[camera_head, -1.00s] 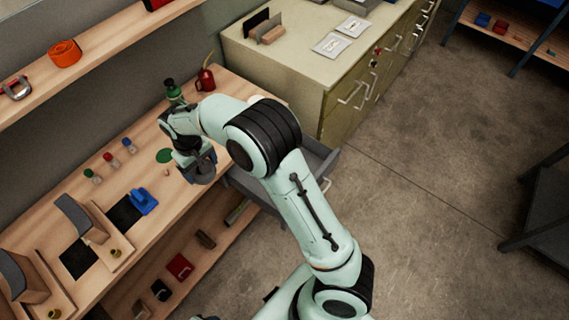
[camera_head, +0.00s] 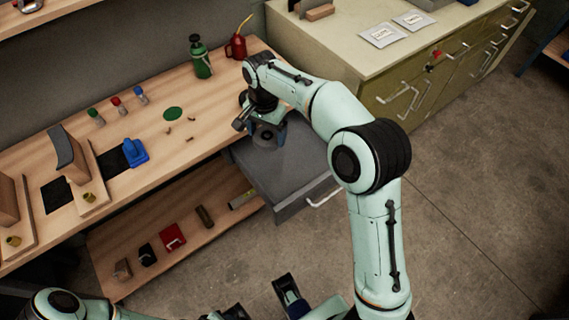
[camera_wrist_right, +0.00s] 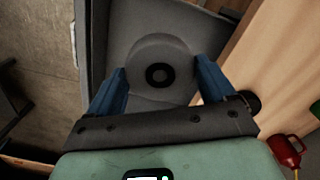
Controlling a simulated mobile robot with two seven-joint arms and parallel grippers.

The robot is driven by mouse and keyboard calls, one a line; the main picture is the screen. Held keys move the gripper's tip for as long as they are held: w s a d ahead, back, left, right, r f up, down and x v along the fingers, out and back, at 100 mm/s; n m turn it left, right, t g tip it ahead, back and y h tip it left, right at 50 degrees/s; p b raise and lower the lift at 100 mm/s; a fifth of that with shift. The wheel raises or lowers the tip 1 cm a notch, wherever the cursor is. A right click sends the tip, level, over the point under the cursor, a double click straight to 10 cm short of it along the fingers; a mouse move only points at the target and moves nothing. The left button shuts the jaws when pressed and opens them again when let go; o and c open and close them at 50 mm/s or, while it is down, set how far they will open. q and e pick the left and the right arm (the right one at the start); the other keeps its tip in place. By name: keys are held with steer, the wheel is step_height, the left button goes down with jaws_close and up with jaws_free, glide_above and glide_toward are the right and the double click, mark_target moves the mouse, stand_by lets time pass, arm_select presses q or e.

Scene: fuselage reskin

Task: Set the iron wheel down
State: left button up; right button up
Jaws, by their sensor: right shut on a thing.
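The iron wheel (camera_wrist_right: 178,52) is a grey disc with a dark hub, between the blue fingers of my right gripper (camera_wrist_right: 160,85) in the right wrist view. The gripper is shut on it. In the head view my right gripper (camera_head: 267,132) is over the back of the open grey drawer (camera_head: 292,172), beside the bench's right end. The wheel is mostly hidden there by the fingers and arm. I cannot tell whether it touches the drawer floor. Part of my left arm and dark gripper parts show at the bottom edge, cut off; their opening is unclear.
The wooden bench (camera_head: 190,150) holds a green bottle (camera_head: 201,58), a red oil can (camera_head: 237,46), a green disc (camera_head: 173,113), a blue block (camera_head: 134,152) and small bottles. An olive cabinet (camera_head: 390,90) stands right of the drawer. The drawer's front half is clear.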

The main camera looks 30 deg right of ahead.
steer(key=shift+d+f+m+b, duration=0.25)
steer(key=shift+d+m+b, duration=0.3)
steer(key=shift+m, duration=0.25)
steer(key=shift+d+r+m+b, duration=0.15)
steer(key=shift+d+m+b, duration=0.2)
steer(key=shift+m+b, duration=0.4)
steer(key=shift+d+f+m, duration=0.1)
steer(key=shift+f+m, duration=0.15)
arm_select(q)
steer(key=w+a+f+t+y+b, duration=0.1)
steer(key=w+a+f+t+b, duration=0.1)
steer(key=w+f, duration=0.4)
steer(key=shift+w+a+f+b, duration=0.35)
steer(key=shift+a+f+b, duration=0.1)
steer(key=shift+f+b, duration=0.95)
arm_select(e)
steer(key=shift+f, duration=9.55)
arm_select(q)
steer(key=shift+f, duration=0.1)
